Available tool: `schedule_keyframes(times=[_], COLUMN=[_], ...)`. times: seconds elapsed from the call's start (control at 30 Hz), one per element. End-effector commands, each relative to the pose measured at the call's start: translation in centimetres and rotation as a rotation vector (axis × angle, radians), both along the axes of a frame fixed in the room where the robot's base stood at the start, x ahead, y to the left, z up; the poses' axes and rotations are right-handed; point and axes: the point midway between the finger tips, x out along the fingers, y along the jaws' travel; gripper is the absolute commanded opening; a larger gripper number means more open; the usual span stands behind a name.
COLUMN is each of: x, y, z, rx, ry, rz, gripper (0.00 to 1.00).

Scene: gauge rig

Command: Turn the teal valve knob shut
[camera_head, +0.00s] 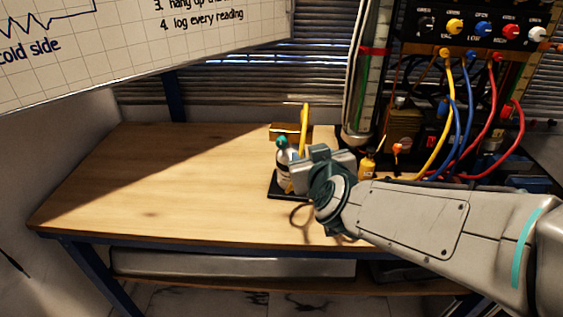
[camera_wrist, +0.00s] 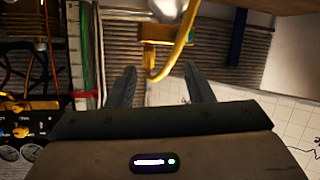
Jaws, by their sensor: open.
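The teal valve knob (camera_head: 282,141) sits on top of a small pale cylinder (camera_head: 282,157) on the wooden bench in the head view. My gripper (camera_head: 302,172) is just right of the cylinder and partly covers it. In the wrist view my gripper (camera_wrist: 160,70) is open, its two dark fingers apart with nothing gripped. A yellow curved piece (camera_wrist: 172,58) and a brass block (camera_wrist: 155,34) show beyond and between the fingers. A pale rounded part (camera_wrist: 168,8) is cut by the top edge.
A dark base plate (camera_head: 284,190) lies under the cylinder. A yellow upright piece (camera_head: 304,128) stands close behind it. To the right are a clear column (camera_head: 367,95) and a panel with coloured cables (camera_head: 447,110). The bench top (camera_head: 170,185) is clear on the left.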

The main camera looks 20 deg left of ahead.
Motion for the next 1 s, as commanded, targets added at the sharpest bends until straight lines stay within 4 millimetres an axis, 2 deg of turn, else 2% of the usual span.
schedule_keyframes(times=[0.03, 0.23, 0.4, 0.6, 0.77, 1.0], x=[-0.3, -1.7, -3.5, -4.4, -3.0, 1.9], y=[1.7, 5.7, 7.1, 7.4, 7.6, 8.6], z=[-1.8, -4.0, -5.4, -5.8, -5.7, -5.8], rx=[-0.007, -0.07, -0.144, -0.187, -0.188, -0.188], ry=[-0.048, -0.248, -0.356, -0.402, -0.405, -0.405], rz=[0.0, -0.086, -0.17, -0.218, -0.222, -0.223], gripper=[0.47, 0.47, 0.47, 0.47, 0.47, 0.47])
